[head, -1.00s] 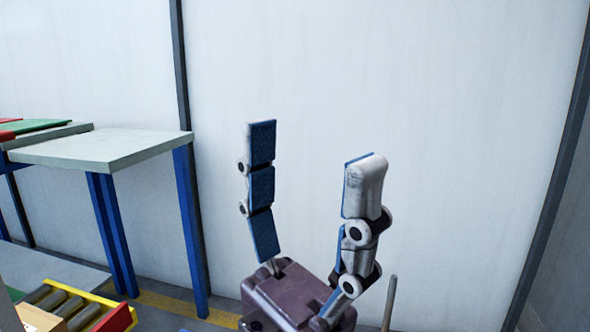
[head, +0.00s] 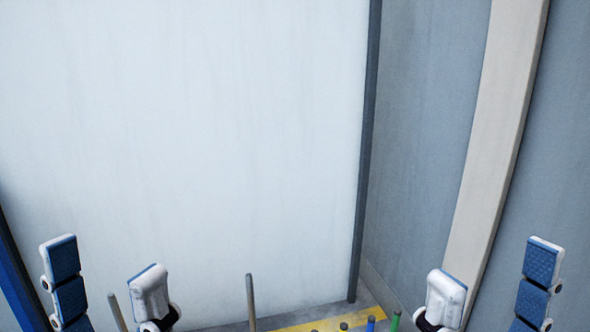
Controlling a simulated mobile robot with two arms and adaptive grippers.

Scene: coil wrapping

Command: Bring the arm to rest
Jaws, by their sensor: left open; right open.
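My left gripper (head: 104,258) is at the lower left of the head view. Its two fingers with blue pads point up and stand wide apart, with nothing between them. My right gripper (head: 495,260) is at the lower right, also with its fingers up, spread apart and empty. The bases of both grippers and the arms behind them are cut off by the bottom edge of the picture.
A pale wall panel (head: 190,130) with a dark corner post (head: 365,150) fills the back. A beige column (head: 495,140) stands at the right. A thin upright rod (head: 250,300) and several short rod tops show low in the middle, near yellow floor marking (head: 320,322).

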